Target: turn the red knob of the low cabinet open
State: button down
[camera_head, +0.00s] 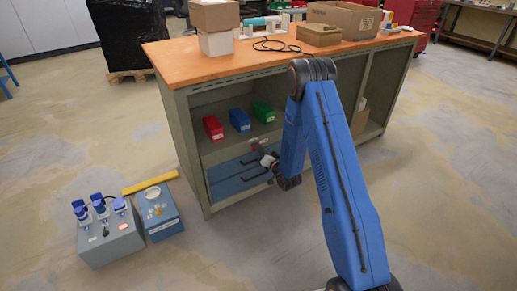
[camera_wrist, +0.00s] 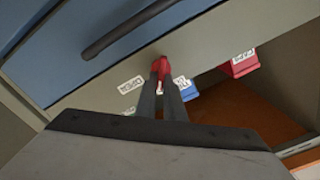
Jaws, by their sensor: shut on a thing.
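The red knob (camera_wrist: 161,66) sits on the grey-green rail of the low cabinet (camera_wrist: 215,45), beside a blue drawer with a dark bar handle. In the wrist view my gripper (camera_wrist: 160,82) has its two dark fingers closed around the knob, hiding part of it. White labels (camera_wrist: 131,84) lie on either side of the knob and look upside down. In the head view the cabinet (camera_head: 185,125) stands under the orange worktop, and my gripper (camera_head: 266,160) is at its front by the upper drawer. The knob is small there, a red spot (camera_head: 253,148).
Red (camera_head: 213,128), blue (camera_head: 240,120) and green (camera_head: 263,111) bins stand on the shelf above the drawers. Cardboard boxes (camera_head: 340,18) lie on the worktop. A grey box with blue plugs (camera_head: 108,240) and a blue box (camera_head: 160,222) stand on the floor at left.

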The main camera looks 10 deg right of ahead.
jog(key=m, duration=0.7)
jog(key=f+m, duration=0.1)
jog(key=m, duration=0.2)
jog(key=shift+d, duration=0.3)
jog(key=shift+f+m, duration=0.1)
jog(key=shift+m, duration=0.3)
jog(key=c, duration=1.9)
grip_release()
jog(key=shift+o, duration=0.2)
jog(key=v, duration=1.7)
jog(key=shift+s, duration=0.15)
